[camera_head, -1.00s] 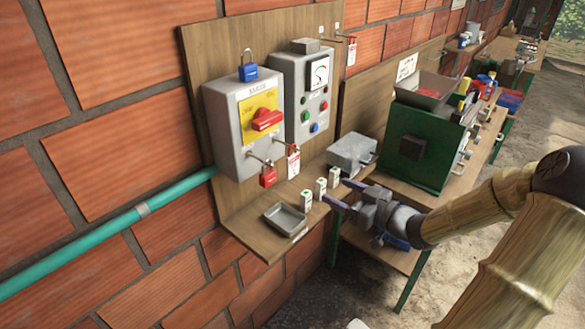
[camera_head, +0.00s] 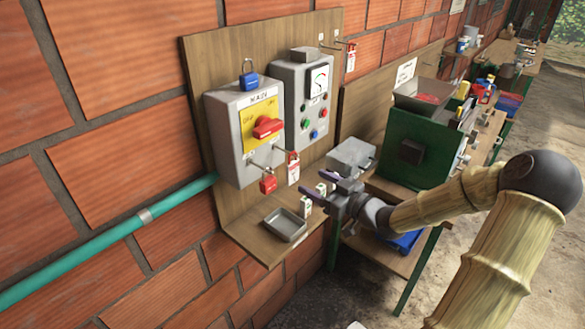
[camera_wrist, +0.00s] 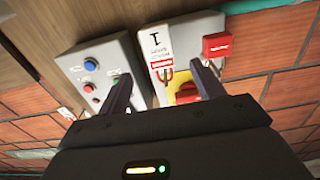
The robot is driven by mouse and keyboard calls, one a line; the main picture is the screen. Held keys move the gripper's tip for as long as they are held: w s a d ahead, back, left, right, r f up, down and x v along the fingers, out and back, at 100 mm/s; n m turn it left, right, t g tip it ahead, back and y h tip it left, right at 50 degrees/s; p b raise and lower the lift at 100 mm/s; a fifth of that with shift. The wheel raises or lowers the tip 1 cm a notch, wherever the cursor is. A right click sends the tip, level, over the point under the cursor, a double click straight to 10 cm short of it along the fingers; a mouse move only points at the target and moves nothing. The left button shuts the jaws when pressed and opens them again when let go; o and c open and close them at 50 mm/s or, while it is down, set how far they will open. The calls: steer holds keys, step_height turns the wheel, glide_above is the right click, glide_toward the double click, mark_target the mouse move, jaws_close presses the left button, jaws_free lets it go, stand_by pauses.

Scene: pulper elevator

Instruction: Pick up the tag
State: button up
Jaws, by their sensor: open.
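A red and white tag (camera_head: 293,168) hangs from a peg at the lower right of the grey main switch box (camera_head: 226,140). In the wrist view a white tag with dark print and a red band (camera_wrist: 158,48) shows beyond and between my fingers. My gripper (camera_head: 316,183) is open and empty, to the right of and slightly below the hanging tag, apart from it. Its two dark fingers also show in the wrist view (camera_wrist: 162,75). A second red and white tag (camera_head: 350,56) hangs from a hook at the upper right of the board.
A red padlock (camera_head: 268,184) hangs left of the tag; a blue padlock (camera_head: 249,76) is atop the box. The red switch handle (camera_head: 267,127) sticks out. A grey tray (camera_head: 286,225) and small white blocks (camera_head: 306,208) are on the shelf below. A green machine (camera_head: 415,145) stands right.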

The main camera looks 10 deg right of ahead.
mark_target(294, 169)
steer(key=p+x, duration=0.1)
steer(key=x, duration=0.3)
steer(key=shift+w, duration=0.1)
steer(key=p+x, duration=0.2)
steer(key=x, duration=0.2)
steer(key=shift+w+a+r+p, duration=0.15)
steer(key=shift+r+p, duration=0.15)
steer(key=shift+p, duration=0.1)
steer(key=shift+w+a+f, duration=0.15)
steer(key=shift+w+a, duration=0.1)
steer(key=shift+w, duration=0.1)
steer(key=shift+c, duration=0.5)
steer(key=c, duration=1)
